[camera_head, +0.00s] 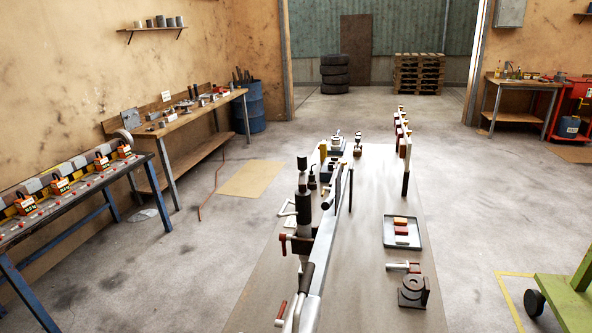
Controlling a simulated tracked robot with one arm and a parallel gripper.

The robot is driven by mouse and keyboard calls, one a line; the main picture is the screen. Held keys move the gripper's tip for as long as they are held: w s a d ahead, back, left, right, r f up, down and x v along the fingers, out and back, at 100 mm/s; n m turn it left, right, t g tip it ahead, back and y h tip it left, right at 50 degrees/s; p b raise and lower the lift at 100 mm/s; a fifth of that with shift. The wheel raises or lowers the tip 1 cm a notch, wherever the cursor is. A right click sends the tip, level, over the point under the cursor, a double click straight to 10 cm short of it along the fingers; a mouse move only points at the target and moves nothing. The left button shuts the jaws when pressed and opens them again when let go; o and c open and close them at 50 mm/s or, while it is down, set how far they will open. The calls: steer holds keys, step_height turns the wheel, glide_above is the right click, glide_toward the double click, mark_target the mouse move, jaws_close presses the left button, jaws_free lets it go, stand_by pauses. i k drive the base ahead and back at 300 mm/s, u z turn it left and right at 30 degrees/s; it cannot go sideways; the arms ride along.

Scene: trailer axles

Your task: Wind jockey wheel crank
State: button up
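An upright post (303,205) that looks like the jockey wheel stands left of the middle, with a dark cap at its top and a dark band along its tube. A pale bent rod (287,212) beside its left side may be the crank, but I cannot tell whether they are joined. A clamp lever with a red grip (283,246) sits lower on the post. A long pale bar (322,245) runs close along the post's right side and hides part of what is behind it. I cannot make out my gripper's fingers anywhere in this view.
A grey tray (402,243) with orange and red blocks and a dark round fitting (412,292) lie right of the bar. A workbench with orange-tagged items (60,186) lines the left wall. A green wheeled frame (565,300) stands lower right. Open concrete floor (455,190) lies between.

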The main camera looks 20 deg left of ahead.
mark_target(302, 165)
steer(key=u, duration=2.05)
steer(key=i, duration=4.05)
steer(key=z, duration=2.85)
